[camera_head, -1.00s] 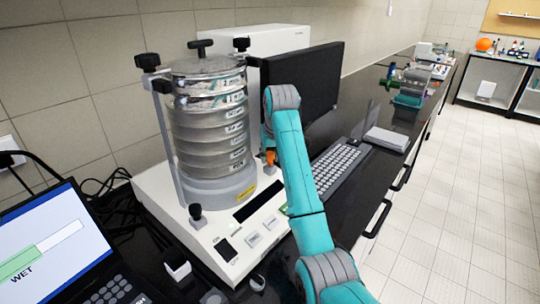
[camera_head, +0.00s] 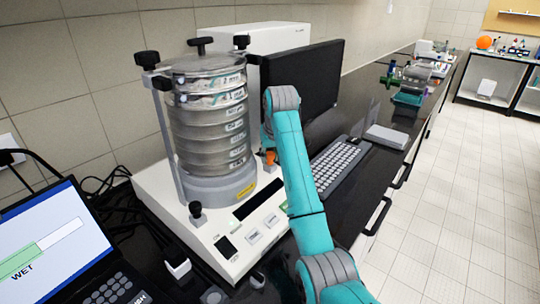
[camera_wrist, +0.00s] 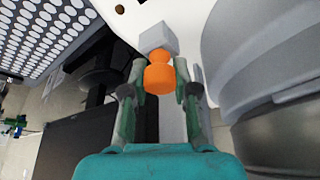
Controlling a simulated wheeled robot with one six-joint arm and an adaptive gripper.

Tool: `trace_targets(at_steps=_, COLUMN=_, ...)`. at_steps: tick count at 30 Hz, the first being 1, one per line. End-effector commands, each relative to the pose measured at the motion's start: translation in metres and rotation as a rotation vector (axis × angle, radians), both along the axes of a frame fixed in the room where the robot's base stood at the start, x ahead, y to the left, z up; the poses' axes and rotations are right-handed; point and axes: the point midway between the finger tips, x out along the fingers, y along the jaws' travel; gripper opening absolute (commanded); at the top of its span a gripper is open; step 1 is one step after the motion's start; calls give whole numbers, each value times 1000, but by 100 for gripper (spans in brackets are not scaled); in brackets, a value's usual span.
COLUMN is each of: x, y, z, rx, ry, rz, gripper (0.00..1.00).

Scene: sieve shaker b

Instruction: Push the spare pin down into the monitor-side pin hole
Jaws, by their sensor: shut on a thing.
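My gripper (camera_wrist: 160,92) is shut on an orange piece (camera_wrist: 159,74), which I take for the spare pin. The two fingers press on either side of it. A light grey block (camera_wrist: 158,38) sits at its far end, over the white base of the sieve shaker (camera_wrist: 212,14). A small dark round spot (camera_wrist: 119,9) shows on the white surface nearby; I cannot tell whether it is the pin hole. In the head view, a bit of orange (camera_head: 270,157) shows left of my teal arm, beside the sieve stack (camera_head: 212,125). My arm hides most of the gripper there.
The monitor (camera_head: 305,80) stands behind my arm, with the keyboard (camera_head: 338,166) to the right. A laptop (camera_head: 50,235) is at the lower left. A black knob (camera_head: 196,209) stands at the shaker's front corner. The sieve stack stands close beside my gripper.

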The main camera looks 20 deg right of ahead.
Motion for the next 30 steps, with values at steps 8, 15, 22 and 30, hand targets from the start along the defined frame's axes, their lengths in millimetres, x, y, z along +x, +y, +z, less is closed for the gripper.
trace_targets(at_steps=8, x=0, y=0, z=-2, rx=0, ry=0, rz=0, gripper=3)
trace_targets(at_steps=15, x=0, y=0, z=-2, rx=0, ry=0, rz=0, gripper=40)
trace_targets(at_steps=22, x=0, y=0, z=-2, rx=0, ry=0, rz=0, gripper=57)
trace_targets(at_steps=30, x=0, y=0, z=5, rx=0, ry=-1, rz=0, gripper=57)
